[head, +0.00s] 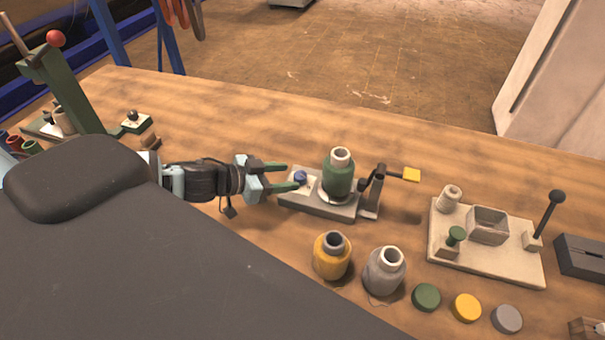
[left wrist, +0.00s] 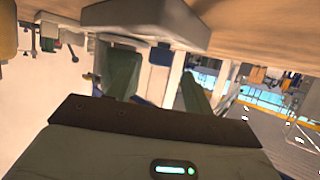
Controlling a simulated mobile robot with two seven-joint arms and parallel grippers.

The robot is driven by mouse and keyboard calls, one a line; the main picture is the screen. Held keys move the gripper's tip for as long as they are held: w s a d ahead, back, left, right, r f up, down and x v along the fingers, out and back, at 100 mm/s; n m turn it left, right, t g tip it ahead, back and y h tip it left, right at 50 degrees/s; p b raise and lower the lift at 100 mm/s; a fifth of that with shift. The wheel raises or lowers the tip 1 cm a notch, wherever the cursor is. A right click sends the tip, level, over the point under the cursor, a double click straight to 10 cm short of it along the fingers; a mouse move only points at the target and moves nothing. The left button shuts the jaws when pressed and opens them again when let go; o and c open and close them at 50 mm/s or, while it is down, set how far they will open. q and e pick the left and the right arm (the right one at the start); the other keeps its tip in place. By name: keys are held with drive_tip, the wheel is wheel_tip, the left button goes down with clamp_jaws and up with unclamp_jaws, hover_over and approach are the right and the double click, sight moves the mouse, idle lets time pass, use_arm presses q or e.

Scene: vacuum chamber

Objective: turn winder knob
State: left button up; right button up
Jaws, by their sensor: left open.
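The winder is a small grey base (head: 330,208) on the wooden table, carrying a green spool (head: 338,178). My right gripper is not in view.
A yellow spool (head: 332,262) and a grey spool (head: 384,277) stand in front of the winder. Green, yellow and grey discs lie at the front right. A beige fixture with a lever (head: 485,265) is to the right. The table behind the winder is clear.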

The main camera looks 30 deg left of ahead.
sight(298, 176)
use_arm(q)
drive_tip(key=shift+x, duration=2.6)
drive_tip(key=shift+c, duration=0.2)
drive_tip(key=c, duration=0.9)
